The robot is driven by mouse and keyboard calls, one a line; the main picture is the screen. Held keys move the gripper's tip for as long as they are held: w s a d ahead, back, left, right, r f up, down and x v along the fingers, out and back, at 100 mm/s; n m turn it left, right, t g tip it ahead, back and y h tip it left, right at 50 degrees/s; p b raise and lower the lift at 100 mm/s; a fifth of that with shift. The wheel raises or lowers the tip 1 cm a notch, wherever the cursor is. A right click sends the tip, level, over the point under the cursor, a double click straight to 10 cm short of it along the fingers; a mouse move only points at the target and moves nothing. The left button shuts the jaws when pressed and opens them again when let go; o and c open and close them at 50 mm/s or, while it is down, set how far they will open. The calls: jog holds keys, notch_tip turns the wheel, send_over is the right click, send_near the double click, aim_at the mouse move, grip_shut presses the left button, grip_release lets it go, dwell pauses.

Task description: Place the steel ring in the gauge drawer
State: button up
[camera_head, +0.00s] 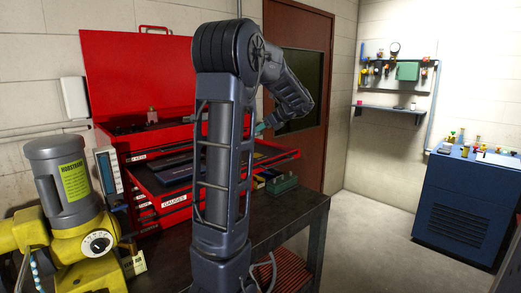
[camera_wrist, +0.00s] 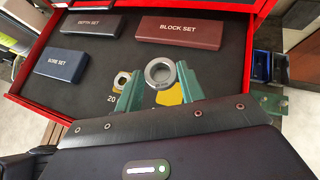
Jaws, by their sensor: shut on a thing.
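The gauge drawer (camera_head: 175,198), a red drawer labelled GAUGES, stands pulled out of the red tool chest. Its dark lined floor (camera_wrist: 100,65) fills much of the wrist view. My gripper (camera_wrist: 160,76) has green fingers and is shut on the steel ring (camera_wrist: 149,72), which sits between the fingertips over the drawer. I cannot tell whether the ring touches the drawer floor. A yellow patch (camera_wrist: 172,96) shows just below the ring. In the head view my gripper (camera_head: 263,130) is partly hidden by my arm, and the ring cannot be made out.
In the drawer lie a DEPTH SET case (camera_wrist: 90,26), a BLOCK SET case (camera_wrist: 180,32) and a BORE SET case (camera_wrist: 61,64).

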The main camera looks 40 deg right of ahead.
aim_at(260, 156)
notch_tip(260, 156, down, 9)
jog(key=shift+r, duration=0.1)
dwell(0.4)
jog(key=shift+f, duration=0.2)
jog(key=o, duration=1)
jog(key=shift+r, duration=0.25)
jog(key=v, duration=1.2)
jog(key=shift+a, duration=0.1)
jog(key=shift+w+f, duration=0.1)
